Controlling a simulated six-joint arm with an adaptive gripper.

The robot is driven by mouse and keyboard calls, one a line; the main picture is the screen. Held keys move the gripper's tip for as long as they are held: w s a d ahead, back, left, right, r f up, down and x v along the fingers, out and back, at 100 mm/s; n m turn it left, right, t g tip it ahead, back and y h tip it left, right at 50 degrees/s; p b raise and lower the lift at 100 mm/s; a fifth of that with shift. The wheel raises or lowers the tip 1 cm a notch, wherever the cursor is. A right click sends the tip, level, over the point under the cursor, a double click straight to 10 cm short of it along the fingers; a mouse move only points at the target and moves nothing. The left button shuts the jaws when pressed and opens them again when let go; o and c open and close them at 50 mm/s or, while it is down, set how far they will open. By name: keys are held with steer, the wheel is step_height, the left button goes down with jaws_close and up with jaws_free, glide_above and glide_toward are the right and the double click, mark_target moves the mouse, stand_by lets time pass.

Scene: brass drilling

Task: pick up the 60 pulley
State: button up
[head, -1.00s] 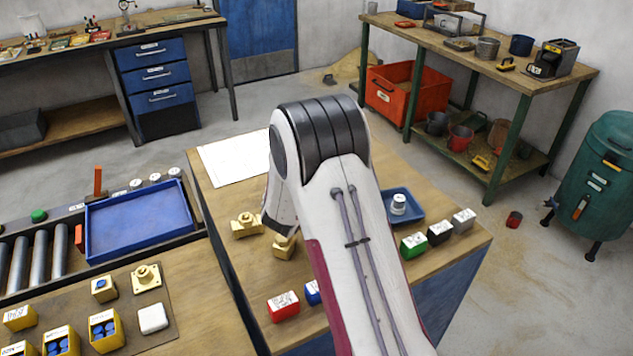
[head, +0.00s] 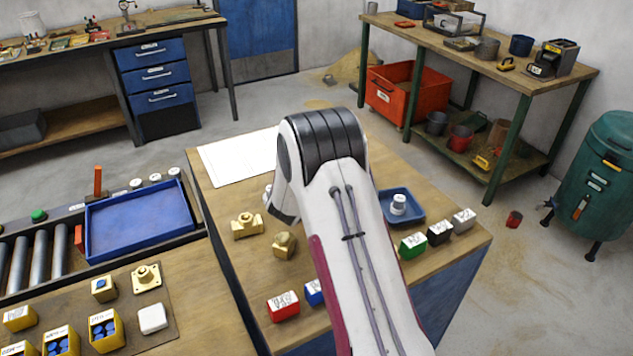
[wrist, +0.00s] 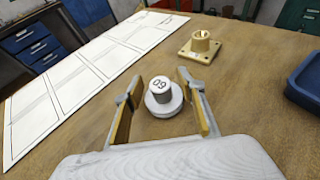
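The pulley marked 60 (wrist: 159,101) is a grey-white stepped cylinder standing upright on the wooden table in the wrist view. Its number faces up and looks turned round. My gripper (wrist: 159,76) is open, with one finger on each side of the pulley in the picture. A gap shows between the pulley and each finger, and I cannot tell the fingers' exact height above the table. In the head view my arm hides most of the gripper. A small pale shape shows at its left edge, too little to identify.
A brass flanged part (wrist: 200,46) stands beyond the pulley. Brass fittings (head: 247,226) and (head: 284,245) sit left of my arm. A blue tray (head: 415,214) holding another pale pulley (head: 399,204) is at right. A white sheet (head: 236,160) lies at the back left.

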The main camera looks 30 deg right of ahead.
stand_by(0.3)
jaws_close()
steer(key=shift+r, duration=0.1)
step_height(320, 180, up, 28)
stand_by(1.1)
